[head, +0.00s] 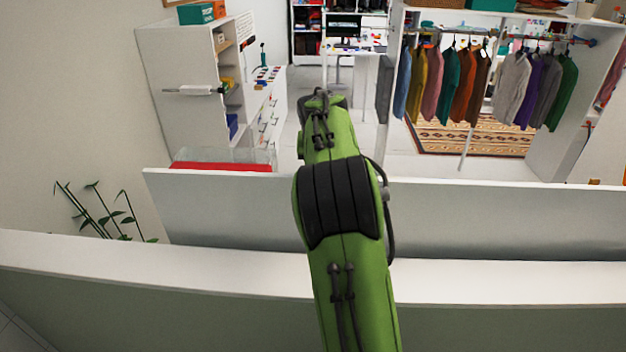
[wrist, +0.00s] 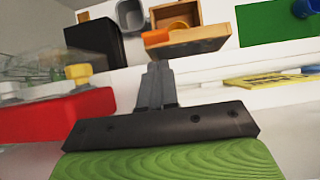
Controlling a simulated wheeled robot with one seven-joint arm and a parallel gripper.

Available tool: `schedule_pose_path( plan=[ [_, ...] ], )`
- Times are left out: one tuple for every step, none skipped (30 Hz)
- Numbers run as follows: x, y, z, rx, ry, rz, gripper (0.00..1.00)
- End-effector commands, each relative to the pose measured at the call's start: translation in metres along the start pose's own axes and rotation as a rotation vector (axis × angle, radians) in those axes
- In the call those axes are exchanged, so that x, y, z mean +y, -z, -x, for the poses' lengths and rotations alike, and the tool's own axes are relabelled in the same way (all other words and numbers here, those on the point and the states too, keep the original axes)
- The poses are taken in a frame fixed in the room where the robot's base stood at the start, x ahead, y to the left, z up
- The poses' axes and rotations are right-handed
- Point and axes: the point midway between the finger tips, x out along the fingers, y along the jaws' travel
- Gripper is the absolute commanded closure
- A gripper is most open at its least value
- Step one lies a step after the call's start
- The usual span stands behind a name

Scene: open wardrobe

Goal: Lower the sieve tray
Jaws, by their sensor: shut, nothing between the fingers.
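I cannot pick out the sieve tray for certain in either view. In the wrist view, my gripper (wrist: 156,68) shows with its two grey fingers together and nothing between them. The fingertips point toward an open-topped wooden box (wrist: 187,42) and appear just below its front face in the picture; I cannot tell whether they touch it. A red block-like thing (wrist: 55,116) with clear, see-through material above it is left of my gripper. In the head view, the red thing (head: 222,166) with clear sides is left of my green arm, and my gripper is hidden.
The wrist view shows a black box (wrist: 93,42), a grey bin (wrist: 131,17), a yellow flat item (wrist: 264,82) and a green mat (wrist: 268,24). In the head view, a white panel (head: 470,222) spans the front, and hanging clothes (head: 450,82) are at the right.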

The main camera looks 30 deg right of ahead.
Motion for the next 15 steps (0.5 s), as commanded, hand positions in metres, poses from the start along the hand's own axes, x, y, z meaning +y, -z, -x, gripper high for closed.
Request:
schedule_pose_path(
  plan=[
    [0.001, 0.0, -0.003, 0.002, 0.002, 0.013, 1.0],
    [0.001, 0.0, -0.005, 0.002, 0.002, 0.017, 1.0],
    [0.001, 0.0, -0.009, 0.002, 0.002, 0.017, 1.0],
    [0.001, 0.0, -0.013, 0.003, 0.002, 0.016, 1.0],
    [0.001, 0.0, -0.017, 0.004, 0.002, 0.016, 1.0],
    [0.001, 0.0, -0.025, 0.005, 0.002, 0.015, 1.0],
    [0.0, 0.0, -0.031, 0.005, 0.002, 0.014, 1.0],
    [0.0, 0.0, -0.038, 0.006, 0.003, 0.014, 1.0],
    [0.0, 0.0, -0.046, 0.005, 0.002, 0.013, 1.0],
    [0.0, 0.0, -0.053, 0.006, 0.002, 0.013, 1.0],
    [0.0, 0.0, -0.059, 0.004, 0.002, 0.013, 1.0],
    [0.0, 0.0, -0.068, 0.005, 0.003, 0.012, 1.0],
    [0.0, 0.0, -0.073, 0.004, 0.002, 0.011, 1.0],
    [0.0, 0.0, -0.078, 0.004, 0.002, 0.012, 1.0],
    [0.0, -0.001, -0.084, 0.004, 0.002, 0.012, 1.0]
  ],
)
